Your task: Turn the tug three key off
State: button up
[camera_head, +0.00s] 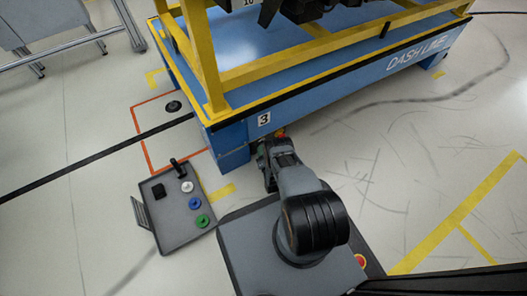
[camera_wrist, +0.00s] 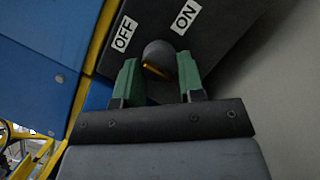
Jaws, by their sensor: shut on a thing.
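The tug with the "3" label (camera_head: 264,119) is a blue platform with yellow rails. In the wrist view, its dark switch panel has an OFF label (camera_wrist: 124,34) at left and an ON label (camera_wrist: 186,18) at right. A round grey key switch (camera_wrist: 158,50) sits between and below the labels. A thin brass-yellow key (camera_wrist: 154,70) shows at the switch, slanting down to the right. My gripper (camera_wrist: 159,66) has green fingers on either side of the key and is shut on it. In the head view, my gripper (camera_head: 263,156) is at the tug's near end, and the key is hidden.
A grey tray (camera_head: 176,213) with several small coloured pieces lies on the floor at left. A black floor line (camera_head: 100,156) and an orange marked square (camera_head: 139,130) are near the tug's left end.

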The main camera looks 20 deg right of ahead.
jog(key=shift+s+d+n, duration=0.1)
jog(key=shift+n, duration=0.3)
jog(key=o, duration=0.9)
